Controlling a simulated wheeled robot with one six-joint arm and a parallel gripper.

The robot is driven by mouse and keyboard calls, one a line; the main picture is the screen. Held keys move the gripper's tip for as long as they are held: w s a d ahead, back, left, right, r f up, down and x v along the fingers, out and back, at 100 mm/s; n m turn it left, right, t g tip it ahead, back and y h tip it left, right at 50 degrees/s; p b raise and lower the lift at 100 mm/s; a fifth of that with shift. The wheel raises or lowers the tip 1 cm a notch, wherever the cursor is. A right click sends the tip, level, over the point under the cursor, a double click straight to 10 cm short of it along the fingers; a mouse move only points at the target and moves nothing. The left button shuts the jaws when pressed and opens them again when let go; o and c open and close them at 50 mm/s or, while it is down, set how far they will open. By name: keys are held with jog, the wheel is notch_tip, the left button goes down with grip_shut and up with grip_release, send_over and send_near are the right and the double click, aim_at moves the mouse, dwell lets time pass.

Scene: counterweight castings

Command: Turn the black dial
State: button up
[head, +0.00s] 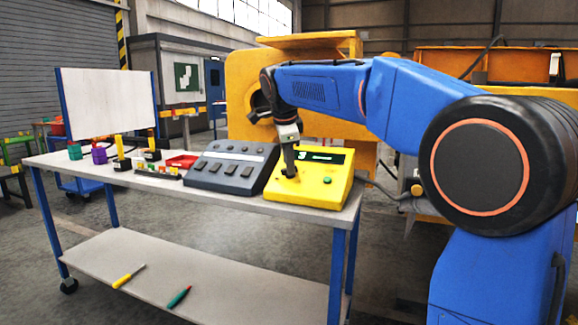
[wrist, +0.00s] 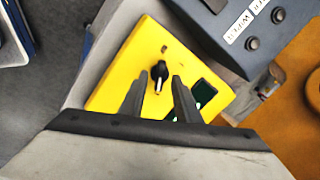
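The black dial (wrist: 159,72) sits on the yellow box (wrist: 110,85), with a white pointer mark on it. In the wrist view it lies just beyond and between the two finger tips. My gripper (wrist: 156,82) is open, its dark fingers apart with a gap around the dial's line; I cannot tell whether either touches it. A green button (head: 327,181) and a dark display (head: 318,157) show on the box.
A dark grey panel (head: 232,168) with several switches stands directly left of the yellow box on the table (head: 215,203). Further left are a red tray (head: 182,161), small colored items and a white board (head: 107,103). Two tools lie on the lower shelf.

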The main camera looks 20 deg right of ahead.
jog(key=v, duration=1.5)
jog(key=shift+s+r, duration=0.15)
jog(key=shift+r, duration=0.1)
jog(key=shift+a, duration=0.1)
jog(key=s+d+f+n, duration=0.3)
jog(key=s+f+n, duration=0.3)
jog(key=s+f, duration=0.6)
jog(key=s+d+f+n+y, duration=0.1)
jog(key=s+d+f+n, duration=0.2)
jog(key=s+f+n, duration=0.3)
jog(key=s+d+f+n+y, duration=0.1)
jog(key=s+d+f+n, duration=0.3)
jog(key=s+f, duration=1.3)
notch_tip(320, 180, down, 5)
jog(key=n, duration=0.3)
jog(key=shift+s, duration=0.3)
jog(key=shift+f, duration=0.1)
grip_shut()
